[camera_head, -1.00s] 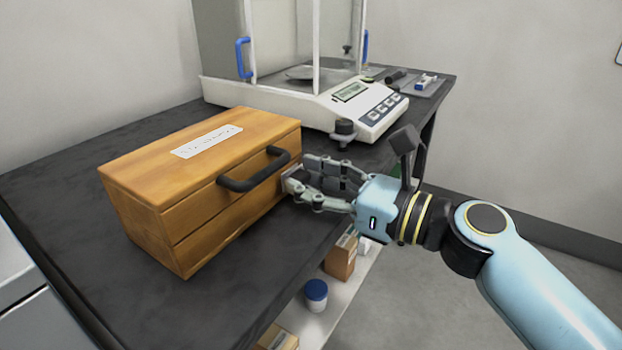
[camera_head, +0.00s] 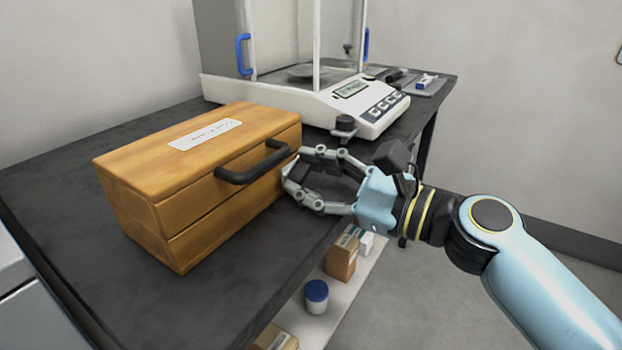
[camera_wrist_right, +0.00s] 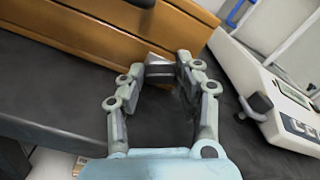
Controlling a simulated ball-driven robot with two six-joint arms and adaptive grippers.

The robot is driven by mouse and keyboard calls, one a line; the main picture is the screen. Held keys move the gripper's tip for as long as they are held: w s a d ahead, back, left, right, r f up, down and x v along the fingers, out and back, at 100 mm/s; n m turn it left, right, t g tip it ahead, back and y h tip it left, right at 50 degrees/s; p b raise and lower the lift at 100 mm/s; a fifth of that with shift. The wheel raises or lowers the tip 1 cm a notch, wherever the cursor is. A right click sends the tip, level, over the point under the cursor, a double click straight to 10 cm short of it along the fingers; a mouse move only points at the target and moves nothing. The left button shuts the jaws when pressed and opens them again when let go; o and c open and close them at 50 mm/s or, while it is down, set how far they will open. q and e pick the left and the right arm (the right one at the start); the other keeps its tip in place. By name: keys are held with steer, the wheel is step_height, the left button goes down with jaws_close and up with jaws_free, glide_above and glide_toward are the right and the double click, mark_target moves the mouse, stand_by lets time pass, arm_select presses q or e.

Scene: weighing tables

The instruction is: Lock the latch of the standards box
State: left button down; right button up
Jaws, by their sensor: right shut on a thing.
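The standards box (camera_head: 185,215) is a wooden case with a white label on its lid and a black handle (camera_head: 252,163) on its front. Its lid looks closed. The latch is a small metal piece on the front, right of the handle; it shows in the right wrist view (camera_wrist_right: 158,70) between the fingertips. My right gripper (camera_head: 289,172) is at the right end of the box front, shut on the latch, with its fingers hiding most of it in the head view. My left gripper is not in view.
The box stands on a dark table (camera_head: 60,225). A balance (camera_head: 325,112) with a glass enclosure and blue handles stands behind it. A lower shelf holds a blue-lidded jar (camera_head: 316,296) and small cartons below the table edge. The table's left part is clear.

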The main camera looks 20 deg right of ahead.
steer(key=shift+n, duration=0.5)
steer(key=o, duration=1.1)
steer(key=shift+o, duration=0.2)
steer(key=shift+s, duration=0.1)
steer(key=v, duration=1.2)
